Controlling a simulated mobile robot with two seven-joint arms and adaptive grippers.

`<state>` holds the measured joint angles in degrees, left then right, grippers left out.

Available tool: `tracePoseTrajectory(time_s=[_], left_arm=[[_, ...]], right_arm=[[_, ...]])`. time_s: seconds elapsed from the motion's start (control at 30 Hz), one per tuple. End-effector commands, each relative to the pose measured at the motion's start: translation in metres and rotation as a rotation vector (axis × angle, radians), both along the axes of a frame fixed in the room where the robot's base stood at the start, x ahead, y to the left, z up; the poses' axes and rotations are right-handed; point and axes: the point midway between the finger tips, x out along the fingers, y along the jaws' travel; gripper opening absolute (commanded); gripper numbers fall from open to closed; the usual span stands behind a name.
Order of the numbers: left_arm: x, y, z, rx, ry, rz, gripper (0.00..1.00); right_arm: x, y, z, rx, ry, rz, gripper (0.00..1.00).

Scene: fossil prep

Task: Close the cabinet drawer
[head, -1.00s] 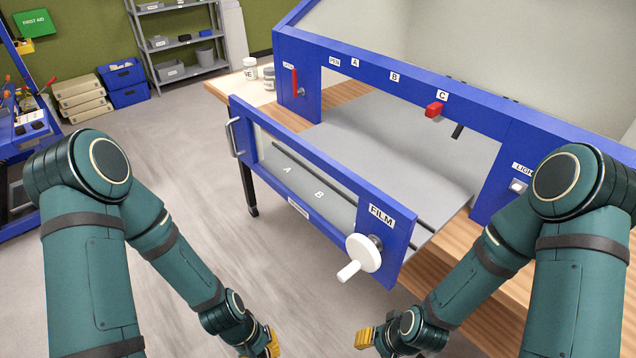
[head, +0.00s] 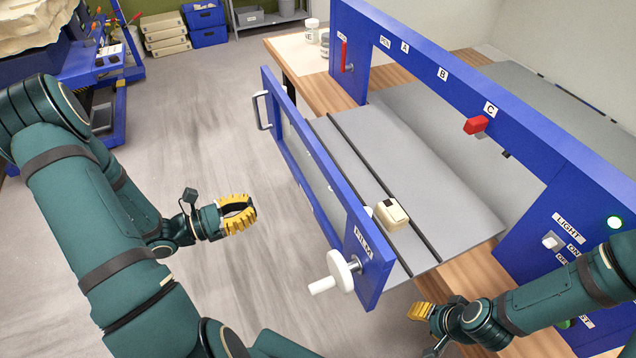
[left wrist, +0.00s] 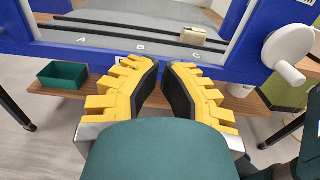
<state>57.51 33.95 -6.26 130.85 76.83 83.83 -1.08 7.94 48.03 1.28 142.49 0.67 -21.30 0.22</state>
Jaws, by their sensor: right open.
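The cabinet drawer (head: 318,168) stands pulled out of the blue cabinet (head: 520,115). Its blue front has a metal handle (head: 261,110) at the far end and a white crank knob (head: 338,272) near the FILM label. A small cream block (head: 391,215) lies on the grey drawer floor by the dark rails. My left gripper (head: 250,214) is apart from the drawer front, facing it, with nothing between its fingers. In the left wrist view its fingertips (left wrist: 162,65) are close together with a narrow gap. My right gripper (head: 416,311) is open beside the drawer's near end.
Jars (head: 312,30) stand on the wooden bench. A green bin (left wrist: 62,75) is below the drawer in the left wrist view. The floor left of the drawer is clear.

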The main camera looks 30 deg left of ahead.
Motion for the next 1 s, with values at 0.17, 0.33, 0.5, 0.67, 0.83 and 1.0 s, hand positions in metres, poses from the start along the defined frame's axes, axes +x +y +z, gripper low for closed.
tracePoseTrajectory(time_s=[0.17,0.33,0.5,0.67,0.83,1.0], left_arm=[[0.014,-0.012,0.001,-0.003,-0.003,-0.003,0.0],[0.038,-0.034,0.001,-0.003,-0.003,-0.006,0.0],[0.064,-0.056,0.001,-0.001,-0.003,-0.007,0.0],[0.085,-0.074,0.0,-0.002,-0.001,-0.007,0.0],[0.099,-0.086,0.0,-0.001,-0.001,-0.005,0.0],[0.105,-0.091,0.0,0.0,-0.001,-0.003,0.0]], right_arm=[[0.0,0.0,0.001,0.0,0.001,0.0,0.44],[0.0,0.0,0.003,0.001,0.001,0.0,0.44],[0.0,0.0,0.005,0.001,0.001,0.0,0.44],[0.0,0.0,0.006,0.001,0.001,0.0,0.44],[0.0,0.0,0.007,0.001,0.001,0.0,0.44],[0.0,0.0,0.007,0.001,0.001,0.0,0.44]])
